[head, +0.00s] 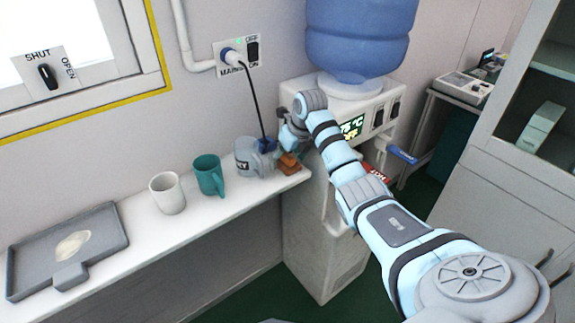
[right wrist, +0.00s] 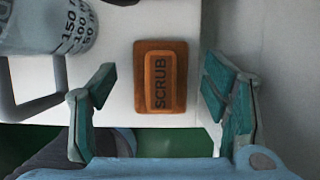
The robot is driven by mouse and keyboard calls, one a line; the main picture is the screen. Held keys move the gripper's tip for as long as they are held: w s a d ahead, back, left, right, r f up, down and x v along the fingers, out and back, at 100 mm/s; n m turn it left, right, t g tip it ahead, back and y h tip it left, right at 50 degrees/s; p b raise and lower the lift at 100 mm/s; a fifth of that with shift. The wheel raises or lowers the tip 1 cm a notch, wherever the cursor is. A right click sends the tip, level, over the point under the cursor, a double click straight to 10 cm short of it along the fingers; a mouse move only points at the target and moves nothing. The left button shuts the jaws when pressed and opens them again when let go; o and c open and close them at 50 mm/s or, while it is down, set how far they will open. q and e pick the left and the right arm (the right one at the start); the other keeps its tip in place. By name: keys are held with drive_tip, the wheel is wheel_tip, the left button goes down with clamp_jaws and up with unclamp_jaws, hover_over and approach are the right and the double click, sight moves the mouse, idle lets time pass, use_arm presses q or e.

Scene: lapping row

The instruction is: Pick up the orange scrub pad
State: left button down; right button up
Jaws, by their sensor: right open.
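The orange-brown scrub pad (head: 289,164) lies flat at the right end of the white shelf (head: 215,212). In the right wrist view the pad (right wrist: 147,60), marked SCRUB, sits near the shelf edge. My right gripper (head: 291,146) is just above the pad in the head view, partly hidden by its own wrist. In the right wrist view my right gripper (right wrist: 157,86) is open, with one teal finger on each side of the pad and a gap on both sides. Nothing is held. My left gripper is not in view.
A grey measuring jug (head: 246,157) stands close left of the pad; its handle shows in the right wrist view (right wrist: 40,105). A teal mug (head: 208,176), white cup (head: 167,193) and grey tray (head: 100,235) stand further left. A water dispenser (head: 300,97) is behind my right arm.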

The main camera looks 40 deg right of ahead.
sight(288, 155)
drive_tip(key=c, duration=1.1)
drive_tip(key=shift+r, duration=0.1)
drive_tip(key=shift+c, duration=0.2)
wheel_tip(288, 155, up, 20)
drive_tip(key=p, duration=0.4)
drive_tip(key=shift+o, duration=1.2)
drive_tip(key=shift+c, duration=1)
